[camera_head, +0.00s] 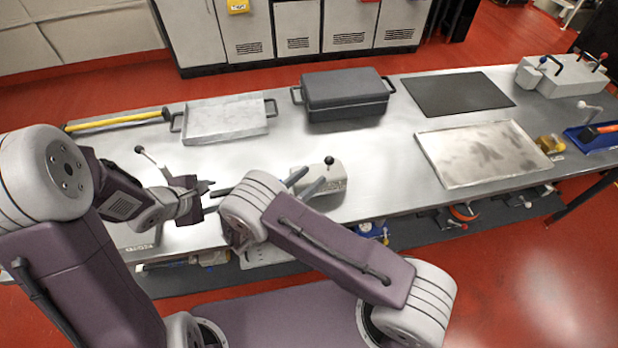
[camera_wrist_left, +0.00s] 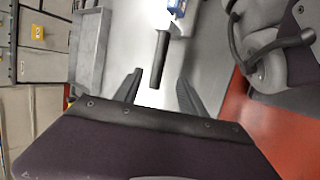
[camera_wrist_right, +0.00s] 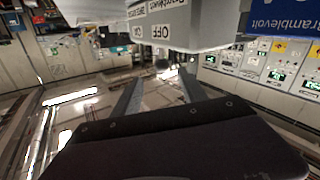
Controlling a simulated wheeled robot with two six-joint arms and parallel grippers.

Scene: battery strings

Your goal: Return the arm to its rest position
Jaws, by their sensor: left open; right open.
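My left gripper (camera_head: 207,197) is over the left part of the steel bench, its fingers apart. In the left wrist view its fingers (camera_wrist_left: 160,92) stand apart, with a dark cylindrical handle (camera_wrist_left: 160,60) beyond and between them; I see no contact. My right gripper (camera_head: 305,181) is at the front middle of the bench, beside a grey switch box (camera_head: 330,186) with a black-knobbed lever. In the right wrist view its fingers (camera_wrist_right: 157,88) are apart and empty, just below a grey box (camera_wrist_right: 200,28) labelled ON and OFF.
The bench (camera_head: 385,160) carries a metal tray (camera_head: 226,117), a dark lidded case (camera_head: 345,92), a black mat (camera_head: 457,93) and a wide pale tray (camera_head: 483,152). A yellow-handled tool (camera_head: 120,120) lies at the back left. A knobbed lever (camera_head: 150,157) stands near my left arm.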

